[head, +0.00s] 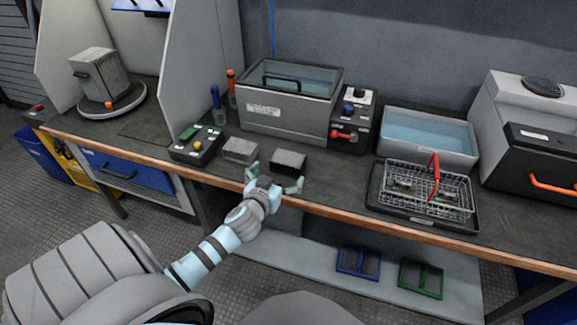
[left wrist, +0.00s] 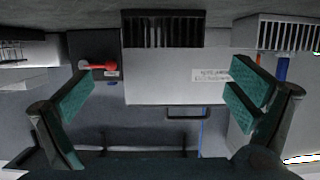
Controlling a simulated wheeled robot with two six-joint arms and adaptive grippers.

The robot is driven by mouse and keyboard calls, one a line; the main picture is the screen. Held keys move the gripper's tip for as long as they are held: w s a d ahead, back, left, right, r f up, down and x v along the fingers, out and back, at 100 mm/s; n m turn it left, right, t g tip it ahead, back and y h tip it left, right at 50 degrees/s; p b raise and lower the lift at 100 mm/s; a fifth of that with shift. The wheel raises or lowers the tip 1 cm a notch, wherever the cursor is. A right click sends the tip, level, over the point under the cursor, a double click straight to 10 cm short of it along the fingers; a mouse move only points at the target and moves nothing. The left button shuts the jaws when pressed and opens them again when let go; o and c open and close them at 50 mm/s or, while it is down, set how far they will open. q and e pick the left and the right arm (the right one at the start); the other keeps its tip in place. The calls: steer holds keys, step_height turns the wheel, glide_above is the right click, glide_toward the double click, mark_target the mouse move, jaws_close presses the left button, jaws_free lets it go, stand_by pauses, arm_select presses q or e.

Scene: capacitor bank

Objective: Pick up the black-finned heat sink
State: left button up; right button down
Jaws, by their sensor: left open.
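The black-finned heat sink (head: 289,161) sits on the dark bench top near its front edge. My left gripper (head: 275,175) is open at the bench edge, just in front of it, fingers spread to either side and nothing between them. In the left wrist view the black fins (left wrist: 163,30) show at the top centre, beyond the open fingers (left wrist: 165,88) and apart from them. A grey-finned heat sink (head: 240,150) stands to its left; it also shows at the right of the wrist view (left wrist: 288,33). My right gripper is not in view.
A grey tank (head: 290,117) with a label stands behind the heat sinks. A button box (head: 199,143) lies to the left, and a switch box (head: 347,138) with a red handle behind right. A wire basket (head: 455,190) on a black tray is further right.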

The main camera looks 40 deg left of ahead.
mark_target(288, 159)
arm_select(q)
steer(key=b+x, duration=0.1)
steer(key=x, duration=0.8)
steer(key=shift+a+b, duration=0.2)
steer(key=shift+b, duration=0.15)
steer(key=shift+s, duration=0.1)
steer(key=c, duration=1.4)
